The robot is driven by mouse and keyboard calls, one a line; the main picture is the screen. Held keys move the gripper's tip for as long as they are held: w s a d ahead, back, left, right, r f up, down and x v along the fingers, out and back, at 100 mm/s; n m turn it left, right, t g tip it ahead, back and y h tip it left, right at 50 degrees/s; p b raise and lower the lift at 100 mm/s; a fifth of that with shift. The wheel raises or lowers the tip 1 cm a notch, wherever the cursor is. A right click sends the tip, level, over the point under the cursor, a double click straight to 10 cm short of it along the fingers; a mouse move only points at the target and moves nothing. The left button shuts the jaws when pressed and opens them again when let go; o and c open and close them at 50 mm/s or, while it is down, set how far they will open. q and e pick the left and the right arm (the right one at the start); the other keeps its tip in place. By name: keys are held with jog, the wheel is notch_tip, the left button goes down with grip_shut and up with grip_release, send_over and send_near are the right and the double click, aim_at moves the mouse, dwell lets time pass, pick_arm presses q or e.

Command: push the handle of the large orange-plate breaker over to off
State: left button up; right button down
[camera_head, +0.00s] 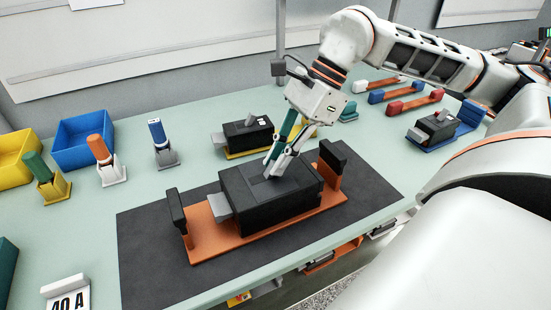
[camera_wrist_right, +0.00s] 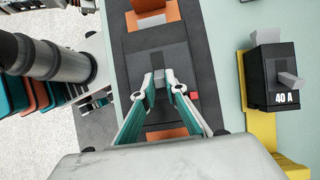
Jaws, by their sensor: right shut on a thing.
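The large black breaker (camera_head: 285,203) sits on an orange plate (camera_head: 212,245) with black end posts, on a dark mat. My right gripper (camera_head: 272,168) reaches down onto the top of this breaker. In the right wrist view, the fingertips of my right gripper (camera_wrist_right: 159,86) are closed around the small grey handle (camera_wrist_right: 159,77) standing in the breaker's top slot. The handle is mostly hidden by the fingers in the head view. The orange plate also shows in the right wrist view (camera_wrist_right: 150,17). My left gripper is not in view.
A smaller breaker on a yellow plate (camera_head: 247,134) stands just behind, labelled 40 A in the right wrist view (camera_wrist_right: 287,85). A breaker on a blue plate (camera_head: 433,127) is at the right. Blue (camera_head: 82,142) and yellow bins stand at the left. The dark mat (camera_head: 147,260) is bare at its front left.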

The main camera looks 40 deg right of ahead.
jog(key=shift+r, duration=0.1)
jog(key=c, duration=2)
grip_release()
jog(key=shift+c, duration=0.2)
jog(key=v, duration=1.2)
